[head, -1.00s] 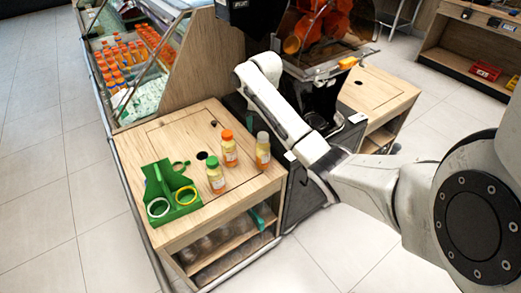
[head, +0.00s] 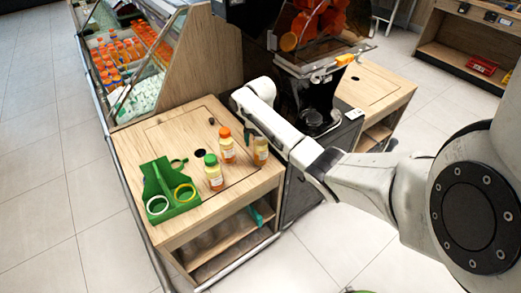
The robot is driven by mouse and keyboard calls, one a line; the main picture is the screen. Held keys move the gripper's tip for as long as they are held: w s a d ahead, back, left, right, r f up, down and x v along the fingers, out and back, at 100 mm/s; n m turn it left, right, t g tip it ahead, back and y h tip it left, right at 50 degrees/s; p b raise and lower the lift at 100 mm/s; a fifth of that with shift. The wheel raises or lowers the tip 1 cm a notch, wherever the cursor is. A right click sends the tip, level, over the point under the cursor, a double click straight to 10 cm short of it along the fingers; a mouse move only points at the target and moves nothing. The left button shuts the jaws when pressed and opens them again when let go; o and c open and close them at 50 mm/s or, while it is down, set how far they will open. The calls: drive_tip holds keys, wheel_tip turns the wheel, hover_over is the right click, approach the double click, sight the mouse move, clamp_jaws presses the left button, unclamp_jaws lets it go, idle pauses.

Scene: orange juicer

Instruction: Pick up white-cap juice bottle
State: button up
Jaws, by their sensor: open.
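The white-cap juice bottle (head: 261,152) stands upright at the right edge of the wooden counter (head: 230,183), rightmost of three bottles. An orange-cap bottle (head: 227,150) stands just left of it, and a green-cap bottle (head: 214,176) stands nearer the front. My gripper (head: 249,135) is open and shows only as small dark parts below the white wrist, close behind and left of the white-cap bottle's top. My own wrist hides most of the gripper. I cannot tell whether the fingers touch or straddle the bottle.
A green holder (head: 157,186) with rings stands at the counter's left front. The juicer (head: 311,80) is behind on the right. A glass display case (head: 130,65) with many orange bottles is at the back left. The counter has a round hole (head: 199,154).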

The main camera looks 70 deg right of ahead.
drive_tip(key=shift+r, duration=0.1)
clamp_jaws()
idle(0.6)
drive_tip(key=shift+r, duration=0.4)
wheel_tip(320, 180, up, 2)
drive_tip(key=shift+r+b, duration=0.25)
drive_tip(key=shift+b, duration=0.1)
drive_tip(key=s+a+r+p, duration=0.5)
drive_tip(key=s+r+p, duration=0.4)
drive_tip(key=s, duration=0.4)
drive_tip(key=shift+a+r, duration=0.15)
drive_tip(key=shift+r, duration=0.15)
